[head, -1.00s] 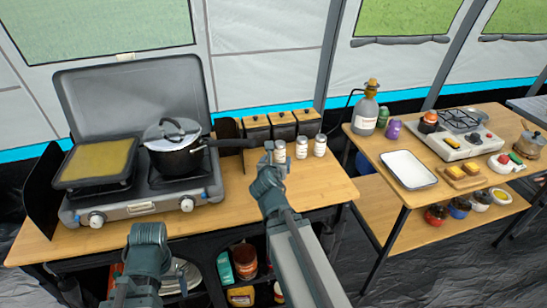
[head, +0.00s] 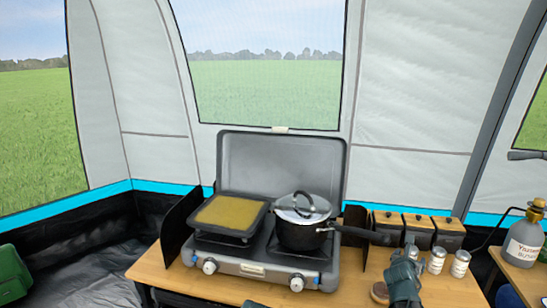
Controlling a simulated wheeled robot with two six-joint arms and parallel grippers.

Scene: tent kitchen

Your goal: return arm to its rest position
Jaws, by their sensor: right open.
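My right gripper (head: 411,247) is at the lower right, over the right part of the wooden table (head: 345,288), in front of the dark canisters and beside the small white-lidded jars. It is open, and I see nothing held in it. Its fingertips are small and partly merge with the jars behind. Only a small dark-teal piece of my left arm (head: 256,303) shows at the bottom edge. The left gripper itself is out of view.
A camping stove (head: 255,268) holds a griddle (head: 230,216) and a lidded pot (head: 300,232), its handle pointing right. Canisters (head: 418,231) and white-lidded jars (head: 460,263) stand near my right gripper. A grey bottle (head: 524,240) stands far right.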

